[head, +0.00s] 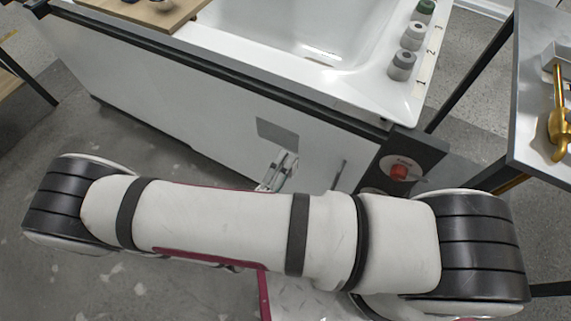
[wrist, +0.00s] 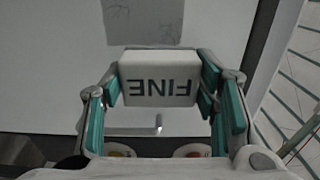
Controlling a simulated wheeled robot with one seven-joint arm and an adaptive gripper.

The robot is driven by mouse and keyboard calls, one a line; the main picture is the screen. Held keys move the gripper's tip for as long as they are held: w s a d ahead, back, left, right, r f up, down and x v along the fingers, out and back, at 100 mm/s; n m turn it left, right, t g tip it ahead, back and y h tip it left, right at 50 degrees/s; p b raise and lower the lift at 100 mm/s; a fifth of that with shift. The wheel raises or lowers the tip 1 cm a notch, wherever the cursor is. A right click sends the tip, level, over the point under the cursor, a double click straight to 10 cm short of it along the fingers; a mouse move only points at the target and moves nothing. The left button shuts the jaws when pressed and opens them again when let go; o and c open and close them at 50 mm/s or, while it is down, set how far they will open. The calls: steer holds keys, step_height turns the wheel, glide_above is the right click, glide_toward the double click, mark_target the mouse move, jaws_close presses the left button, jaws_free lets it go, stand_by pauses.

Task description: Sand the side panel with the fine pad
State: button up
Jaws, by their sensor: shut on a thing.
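The white side panel (head: 200,110) of the bathtub faces me, with a grey rectangular patch (head: 278,132) on it. In the wrist view the patch (wrist: 150,22) lies just beyond the pad, with faint cracks or scratches in it. My gripper (wrist: 160,85) is shut on the fine pad (wrist: 158,65), a white block marked FINE, upside down in this view. In the head view my gripper (head: 278,172) is close to the panel, just below the patch, partly hidden by my arm; the pad cannot be made out there. I cannot tell whether the pad touches the panel.
A dark plate with a red knob (head: 399,172) is at the panel's right end. Several small cylinders, including a grey one (head: 402,65), stand on the tub rim (head: 375,90) by numbers. A wooden board (head: 150,12) lies across the tub. A table with a gold tap (head: 559,115) stands right.

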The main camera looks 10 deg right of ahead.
steer(key=shift+s+a, duration=0.1)
steer(key=v, duration=0.2)
steer(key=shift+s+a, duration=0.25)
steer(key=shift+s, duration=0.05)
stand_by(0.5)
steer(key=b, duration=1.5)
glide_toward(255, 130)
steer(key=shift+b+x, duration=0.3)
steer(key=shift+x, duration=2.1)
steer(key=shift+d+r, duration=0.1)
steer(key=shift+r, duration=0.05)
steer(key=shift+p+x, duration=0.35)
steer(key=shift+x, duration=0.65)
